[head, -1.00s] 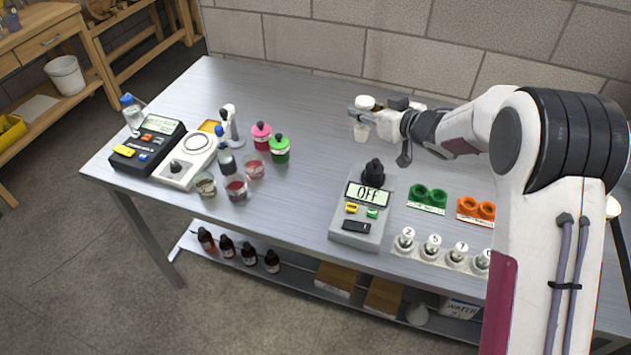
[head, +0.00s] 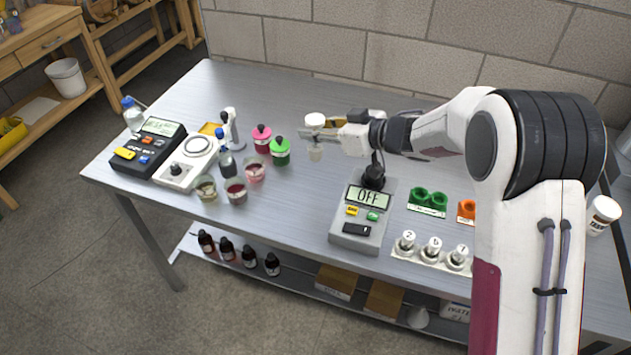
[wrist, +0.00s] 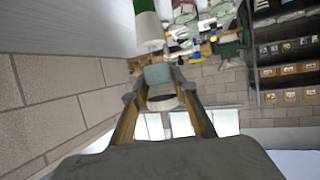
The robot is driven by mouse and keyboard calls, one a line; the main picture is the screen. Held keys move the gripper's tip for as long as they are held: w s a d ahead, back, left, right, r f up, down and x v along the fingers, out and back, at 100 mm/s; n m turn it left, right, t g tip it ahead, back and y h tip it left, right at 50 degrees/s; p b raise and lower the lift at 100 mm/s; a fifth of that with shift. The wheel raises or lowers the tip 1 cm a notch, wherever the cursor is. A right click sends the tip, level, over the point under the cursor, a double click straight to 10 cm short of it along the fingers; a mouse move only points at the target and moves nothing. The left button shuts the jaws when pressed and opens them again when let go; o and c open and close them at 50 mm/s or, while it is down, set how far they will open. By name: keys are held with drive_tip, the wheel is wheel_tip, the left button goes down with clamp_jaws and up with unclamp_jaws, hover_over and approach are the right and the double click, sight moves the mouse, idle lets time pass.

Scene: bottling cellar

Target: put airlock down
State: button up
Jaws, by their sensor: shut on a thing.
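The airlock (head: 316,153), with a white top and a clear lower part, is held upright in my gripper (head: 322,134). It is above the table, right of the green-topped jar (head: 280,152) and behind the meter reading OFF (head: 363,215). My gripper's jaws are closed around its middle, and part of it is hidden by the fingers. In the wrist view a pale, greyish held piece (wrist: 158,76) shows between the two fingers.
A pink-topped jar (head: 261,138), several cups and a blue-capped bottle stand to the left. A white tub (head: 602,215) stands far right. The back left of the table is clear.

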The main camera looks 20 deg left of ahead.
sight(319, 159)
drive_tip(key=shift+f, duration=3.1)
drive_tip(key=shift+f, duration=1.85)
drive_tip(key=shift+f, duration=0.15)
drive_tip(key=o, duration=1.1)
drive_tip(key=shift+d+r, duration=0.35)
drive_tip(key=shift+d, duration=0.05)
drive_tip(key=v, duration=1.1)
drive_tip(key=shift+s, duration=0.2)
